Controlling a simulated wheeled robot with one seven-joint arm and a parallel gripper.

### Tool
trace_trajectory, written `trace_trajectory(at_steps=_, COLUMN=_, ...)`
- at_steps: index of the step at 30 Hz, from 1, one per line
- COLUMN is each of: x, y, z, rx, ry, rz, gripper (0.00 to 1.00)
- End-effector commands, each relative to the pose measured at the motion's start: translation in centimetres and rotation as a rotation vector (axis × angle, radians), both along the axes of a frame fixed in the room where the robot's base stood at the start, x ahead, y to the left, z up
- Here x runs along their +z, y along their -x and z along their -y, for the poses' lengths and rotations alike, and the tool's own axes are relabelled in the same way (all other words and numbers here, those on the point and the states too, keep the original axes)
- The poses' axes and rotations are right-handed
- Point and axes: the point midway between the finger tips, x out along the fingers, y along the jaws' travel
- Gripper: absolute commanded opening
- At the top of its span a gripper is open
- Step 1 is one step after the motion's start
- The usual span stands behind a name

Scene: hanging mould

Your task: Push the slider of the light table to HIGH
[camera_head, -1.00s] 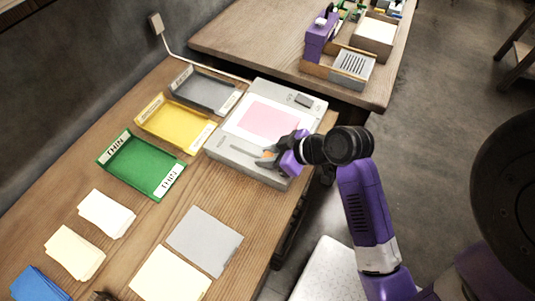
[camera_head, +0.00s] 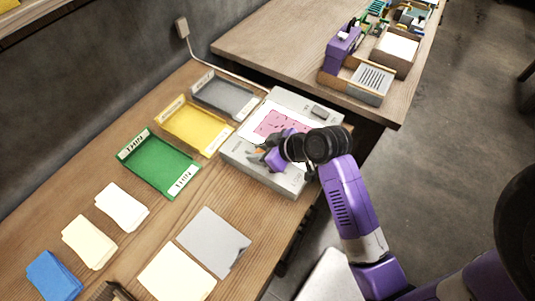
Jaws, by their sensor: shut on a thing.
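The light table (camera_head: 239,160) is a pale grey box with a pink sheet (camera_head: 268,124) on its lit top. Darker marks show on the sheet. The slider runs along the front strip of the box. My gripper (camera_head: 258,153) is low over this strip, its fingers shut on the slider's knob, which they mostly hide. A small orange bit shows by the fingertips. The purple gripper body and black wrist cover the right part of the front strip and some of the sheet. The HIGH label cannot be read from here.
Left of the light table are a grey tray (camera_head: 197,93), a yellow tray (camera_head: 163,112) and a green tray (camera_head: 137,168) labelled THIN. Paper stacks and a grey sheet (camera_head: 213,241) lie in front. A second table (camera_head: 260,42) with boxes stands behind.

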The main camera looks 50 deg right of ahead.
Motion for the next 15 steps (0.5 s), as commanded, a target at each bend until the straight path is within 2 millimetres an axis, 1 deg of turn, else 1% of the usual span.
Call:
trace_trajectory(at_steps=1, x=0.2, y=-0.36, z=0.02, rx=0.0, ry=0.002, rz=0.01, gripper=0.0)
trace_trajectory(at_steps=6, x=0.25, y=-0.43, z=0.0, rx=0.001, ry=0.003, rz=0.013, gripper=0.0)
trace_trajectory(at_steps=7, x=0.26, y=-0.45, z=0.0, rx=0.001, ry=0.003, rz=0.013, gripper=0.33)
trace_trajectory(at_steps=9, x=0.23, y=-0.4, z=-0.01, rx=0.001, ry=0.003, rz=0.012, gripper=0.47)
trace_trajectory(at_steps=10, x=0.22, y=-0.39, z=-0.02, rx=0.001, ry=0.003, rz=0.012, gripper=0.51)
trace_trajectory(at_steps=15, x=0.18, y=-0.3, z=-0.02, rx=0.001, ry=0.001, rz=0.009, gripper=0.51)
